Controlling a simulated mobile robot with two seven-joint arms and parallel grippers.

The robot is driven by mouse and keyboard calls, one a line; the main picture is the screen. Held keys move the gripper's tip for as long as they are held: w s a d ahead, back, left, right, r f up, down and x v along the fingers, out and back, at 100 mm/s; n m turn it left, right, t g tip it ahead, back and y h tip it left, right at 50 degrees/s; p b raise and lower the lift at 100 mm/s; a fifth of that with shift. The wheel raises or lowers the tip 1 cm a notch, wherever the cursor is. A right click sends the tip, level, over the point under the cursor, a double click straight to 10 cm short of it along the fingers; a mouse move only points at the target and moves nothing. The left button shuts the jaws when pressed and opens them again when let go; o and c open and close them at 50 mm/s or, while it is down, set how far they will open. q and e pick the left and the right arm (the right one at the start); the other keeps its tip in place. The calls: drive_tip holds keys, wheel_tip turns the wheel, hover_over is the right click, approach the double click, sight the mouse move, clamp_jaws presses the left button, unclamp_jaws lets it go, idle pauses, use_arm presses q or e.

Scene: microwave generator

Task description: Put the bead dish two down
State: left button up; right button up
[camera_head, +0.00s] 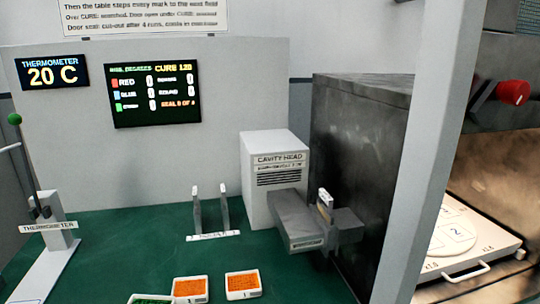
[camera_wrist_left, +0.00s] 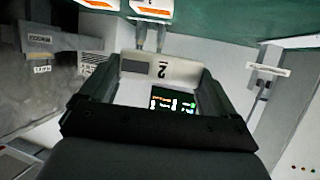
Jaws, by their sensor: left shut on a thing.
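The bead dish two (camera_wrist_left: 162,70) is a pale, cream-walled dish with an upside-down "2" label on its wall, seen in the left wrist view. My left gripper (camera_wrist_left: 160,95) is shut on it, with a dark finger along each side. Its contents cannot be made out. Neither gripper shows in the head view, so the dish's height above any surface is unclear. In the head view, a white round plate (camera_head: 453,238) marked with numbers, "2" among them, lies on a white tray (camera_head: 455,265) at the oven's open front.
A two-pronged stand (camera_head: 212,236) and a cavity head (camera_head: 275,165) stand behind. A thermometer stand (camera_head: 50,250) is left. A pale post (camera_head: 425,150) crosses before the oven.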

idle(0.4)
use_arm(q)
drive_tip(key=w+a+r+n+y, duration=0.2)
drive_tip(key=w+a+r, duration=0.7)
drive_tip(key=w+a, duration=0.3)
drive_tip(key=shift+a, duration=0.35)
drive_tip(key=shift+r, duration=0.1)
wheel_tip(320, 180, down, 20)
drive_tip(key=shift+r, duration=0.15)
drive_tip(key=shift+f, duration=0.2)
drive_tip(key=o, duration=0.8)
